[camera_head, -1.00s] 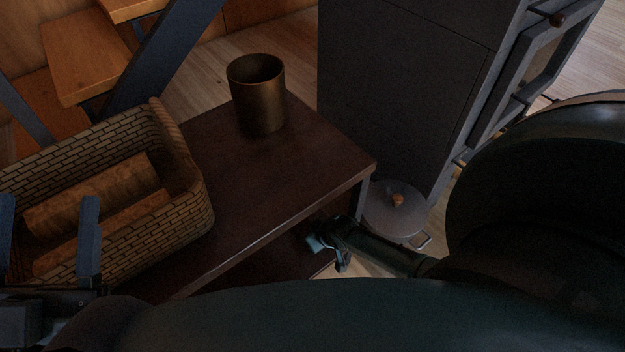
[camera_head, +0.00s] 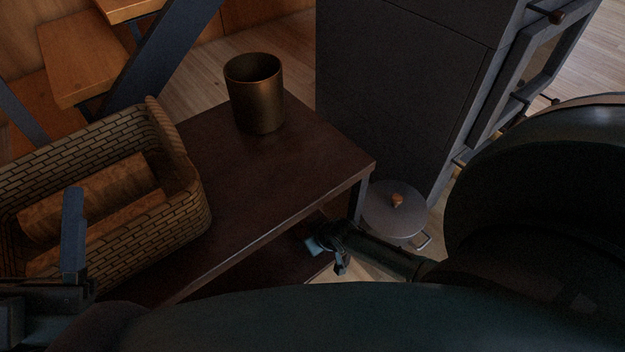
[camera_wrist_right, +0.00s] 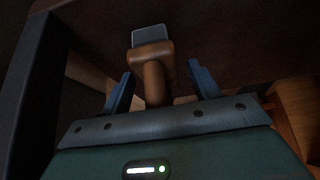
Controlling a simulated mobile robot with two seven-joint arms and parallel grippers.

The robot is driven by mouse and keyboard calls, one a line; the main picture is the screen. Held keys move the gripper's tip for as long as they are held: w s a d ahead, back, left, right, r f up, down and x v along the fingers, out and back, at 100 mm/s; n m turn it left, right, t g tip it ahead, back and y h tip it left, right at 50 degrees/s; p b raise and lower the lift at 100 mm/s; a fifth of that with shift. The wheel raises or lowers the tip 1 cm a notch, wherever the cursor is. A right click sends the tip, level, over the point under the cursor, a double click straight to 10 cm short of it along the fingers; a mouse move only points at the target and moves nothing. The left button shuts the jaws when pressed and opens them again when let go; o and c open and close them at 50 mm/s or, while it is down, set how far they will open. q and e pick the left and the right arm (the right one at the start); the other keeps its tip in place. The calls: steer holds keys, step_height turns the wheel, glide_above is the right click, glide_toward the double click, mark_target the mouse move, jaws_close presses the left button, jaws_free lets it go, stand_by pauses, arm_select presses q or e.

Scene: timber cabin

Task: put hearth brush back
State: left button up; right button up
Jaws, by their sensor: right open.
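The hearth brush shows in the right wrist view with a brown wooden handle (camera_wrist_right: 154,82) and a grey end (camera_wrist_right: 150,35). The handle lies between the spread blue fingers of my right gripper (camera_wrist_right: 160,69), with gaps on both sides. In the head view my right gripper (camera_head: 328,248) is low at the dark table's front edge, by its right leg; the brush cannot be made out there. A brass-coloured cup (camera_head: 256,100), empty as far as I see, stands upright on the table (camera_head: 270,175). My left gripper (camera_head: 40,240) is by the basket, one finger showing, the other out of frame.
A woven basket (camera_head: 185,205) with logs (camera_head: 95,200) fills the table's left side. A dark stove (camera_head: 400,90) stands behind right. A lidded pot (camera_head: 393,212) sits on the floor beside the table leg.

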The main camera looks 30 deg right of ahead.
steer(key=shift+s+r+p, duration=0.15)
steer(key=shift+r+p, duration=0.25)
steer(key=shift+r, duration=0.05)
steer(key=p+v, duration=0.4)
steer(key=v, duration=0.2)
steer(key=shift+r, duration=0.25)
arm_select(q)
steer(key=shift+s+f+n+g+y+p, duration=0.2)
steer(key=shift+f+n+g+y+p, duration=0.3)
steer(key=shift+f+n+y, duration=0.3)
steer(key=shift+s+f+n+g+y+p, duration=0.15)
steer(key=shift+f+n+g+y+p, duration=0.35)
steer(key=shift+f+y, duration=0.55)
steer(key=shift+s+f+n+g+y+p, duration=0.25)
steer(key=shift+f+n+y+p, duration=0.3)
steer(key=shift+f+n+y, duration=0.35)
arm_select(e)
steer(key=shift+v, duration=2.5)
arm_select(q)
steer(key=shift+f, duration=0.15)
arm_select(e)
steer(key=shift+s+f, duration=0.1)
arm_select(q)
steer(key=shift+h, duration=0.25)
arm_select(e)
steer(key=shift+s, duration=0.1)
